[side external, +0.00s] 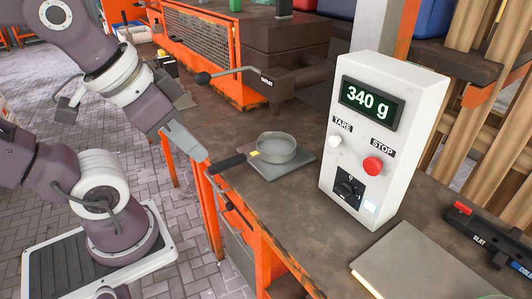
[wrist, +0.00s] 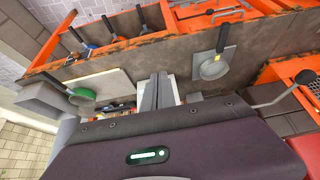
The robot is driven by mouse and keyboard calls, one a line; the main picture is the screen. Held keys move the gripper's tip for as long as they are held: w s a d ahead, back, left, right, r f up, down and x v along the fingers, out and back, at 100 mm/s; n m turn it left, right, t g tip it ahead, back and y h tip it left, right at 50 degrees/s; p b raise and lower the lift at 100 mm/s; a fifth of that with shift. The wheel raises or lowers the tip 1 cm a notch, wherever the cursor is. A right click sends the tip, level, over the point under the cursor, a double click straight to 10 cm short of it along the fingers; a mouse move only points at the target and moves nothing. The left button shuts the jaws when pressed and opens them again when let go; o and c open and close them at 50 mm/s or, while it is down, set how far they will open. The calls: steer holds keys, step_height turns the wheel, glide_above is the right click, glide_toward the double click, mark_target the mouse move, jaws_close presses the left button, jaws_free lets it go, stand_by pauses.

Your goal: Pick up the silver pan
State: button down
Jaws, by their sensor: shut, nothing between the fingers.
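The silver pan (side external: 275,149) sits upright on a flat grey plate (side external: 298,168) near the table's edge. Its black handle points left toward the edge, with a yellow patch at the joint. In the wrist view the pan (wrist: 213,68) lies to the upper right of the fingers, handle pointing up. My gripper (side external: 203,156) is shut and empty, close to the left of the handle's end near the table edge in the side view. It appears apart from the handle. The shut fingers also show in the wrist view (wrist: 155,80).
A white control box (side external: 377,140) reading 340 g stands right of the pan. A dark vise (side external: 285,83) with a lever is behind it. A pale board (side external: 425,265) and a black-and-red tool (side external: 488,232) lie at the front right. A green pan (wrist: 82,94) shows in the wrist view.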

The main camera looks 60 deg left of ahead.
stand_by(0.3)
steer(key=c, duration=1.1)
jaws_free()
steer(key=n+g, duration=0.6)
steer(key=n, duration=3)
glide_above(222, 163)
steer(key=f, duration=1.8)
steer(key=shift+w+a+f, duration=0.15)
steer(key=shift+w+f, duration=0.1)
steer(key=shift+w, duration=0.05)
steer(key=f, duration=0.7)
steer(key=shift+s+d+f, duration=0.15)
steer(key=shift+s+d, duration=0.05)
steer(key=shift+s, duration=0.1)
